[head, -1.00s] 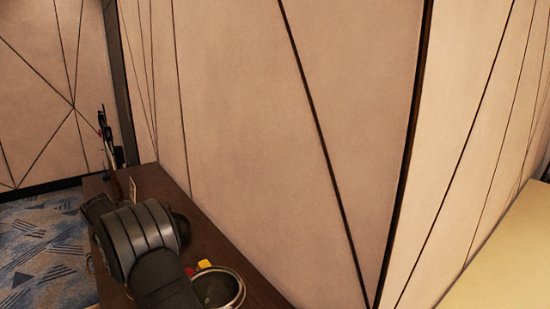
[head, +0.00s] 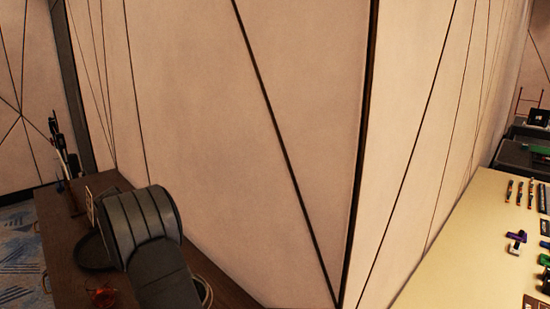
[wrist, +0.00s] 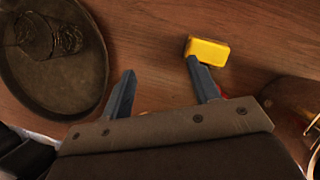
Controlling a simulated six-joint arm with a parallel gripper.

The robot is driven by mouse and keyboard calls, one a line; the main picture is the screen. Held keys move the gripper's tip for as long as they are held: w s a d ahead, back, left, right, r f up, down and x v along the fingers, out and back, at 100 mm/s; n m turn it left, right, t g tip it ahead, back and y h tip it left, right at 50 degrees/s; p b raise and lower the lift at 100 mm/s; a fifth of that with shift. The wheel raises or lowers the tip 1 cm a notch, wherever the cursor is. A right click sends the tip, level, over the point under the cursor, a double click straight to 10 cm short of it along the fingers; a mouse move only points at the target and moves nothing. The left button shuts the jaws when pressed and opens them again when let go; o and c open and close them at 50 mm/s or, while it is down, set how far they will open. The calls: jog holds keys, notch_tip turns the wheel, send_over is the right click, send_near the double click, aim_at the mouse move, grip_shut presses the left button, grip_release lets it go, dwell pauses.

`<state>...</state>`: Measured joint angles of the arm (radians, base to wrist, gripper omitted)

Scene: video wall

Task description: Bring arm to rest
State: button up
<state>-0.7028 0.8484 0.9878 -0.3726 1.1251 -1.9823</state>
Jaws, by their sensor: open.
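My gripper (wrist: 162,82) shows in the wrist view with its two dark fingers spread apart over a brown wooden top (wrist: 150,30). Nothing shows between the fingers. A yellow block (wrist: 207,50) lies at the tip of the right finger; I cannot tell whether they touch. A bit of something red shows beside that finger, mostly hidden. In the head view my dark arm covers part of the wooden top, and the gripper itself is out of sight there.
A round dark tray (wrist: 38,100) holding a clear glass (wrist: 62,38) lies left of the gripper. A brassy round object (wrist: 296,98) is at right. In the head view a pale table (head: 455,250) with several pens and small tools stands right, beyond a panelled wall (head: 290,100).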

jog(key=d, duration=0.2)
jog(key=d+m, duration=0.1)
jog(key=d+f+m, duration=0.1)
jog(key=d, duration=0.1)
jog(key=shift+s+d+h, duration=0.2)
jog(key=shift+d+h, duration=0.1)
jog(key=shift+h, duration=0.1)
jog(key=shift+o, duration=0.4)
